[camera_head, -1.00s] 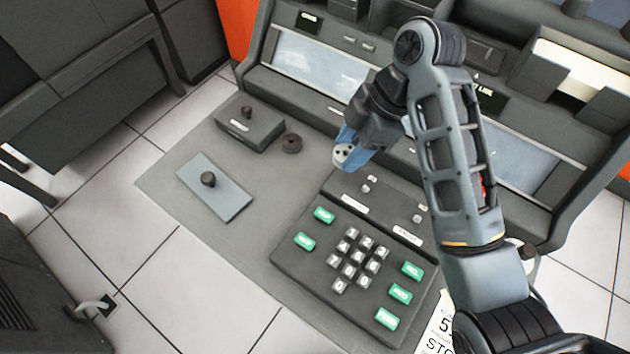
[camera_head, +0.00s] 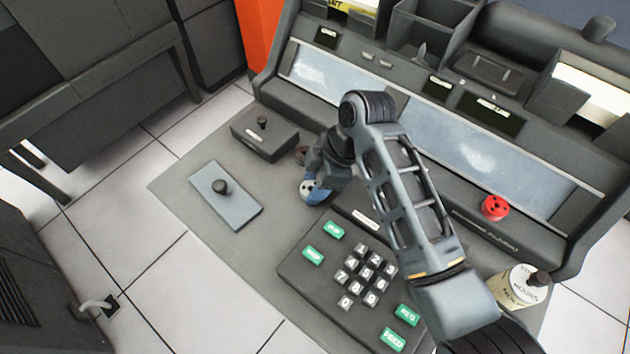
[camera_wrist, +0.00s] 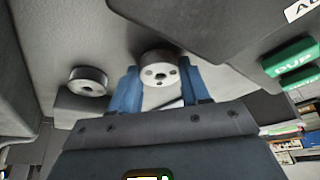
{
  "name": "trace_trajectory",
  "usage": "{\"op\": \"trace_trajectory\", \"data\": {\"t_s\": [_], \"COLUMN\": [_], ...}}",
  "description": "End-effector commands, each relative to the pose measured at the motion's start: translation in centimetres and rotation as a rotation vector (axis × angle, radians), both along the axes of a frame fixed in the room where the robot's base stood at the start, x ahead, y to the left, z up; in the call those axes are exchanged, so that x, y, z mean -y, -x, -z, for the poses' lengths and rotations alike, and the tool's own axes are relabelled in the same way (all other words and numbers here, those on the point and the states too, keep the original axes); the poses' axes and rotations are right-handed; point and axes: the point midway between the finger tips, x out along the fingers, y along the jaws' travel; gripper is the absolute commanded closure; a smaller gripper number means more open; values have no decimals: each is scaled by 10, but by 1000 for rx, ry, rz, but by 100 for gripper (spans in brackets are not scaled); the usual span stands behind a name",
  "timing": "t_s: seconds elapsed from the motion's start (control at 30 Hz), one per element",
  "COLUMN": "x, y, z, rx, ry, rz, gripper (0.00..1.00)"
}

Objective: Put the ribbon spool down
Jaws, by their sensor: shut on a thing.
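The ribbon spool (camera_wrist: 160,67) is a pale grey disc with several dark holes in its face. My gripper (camera_wrist: 162,85) is shut on it, with a blue finger on either side in the wrist view. In the head view the spool (camera_head: 307,187) shows at the end of my gripper (camera_head: 314,193), over the grey desk mat between the flat plate and the keypad. I cannot tell whether the spool touches the surface or hangs just above it.
A dark round spool (camera_head: 301,154) stands close behind my gripper, by a dark box (camera_head: 264,132). A plate with a knob (camera_head: 226,195) lies left. The keypad (camera_head: 300,278) is in front right. Bare mat (camera_head: 262,238) lies between plate and keypad.

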Motion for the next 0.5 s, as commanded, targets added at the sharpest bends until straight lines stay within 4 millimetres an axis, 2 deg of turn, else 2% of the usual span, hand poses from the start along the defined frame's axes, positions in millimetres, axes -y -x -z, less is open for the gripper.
{"op": "trace_trajectory", "data": {"t_s": [0.3,0.33,0.5], "x": [0,0,0], "y": [0,0,0], "z": [3,2,2], "rx": [0,1,0], "ry": [0,0,0], "rz": [0,0,0], "gripper": [83,51,35]}}
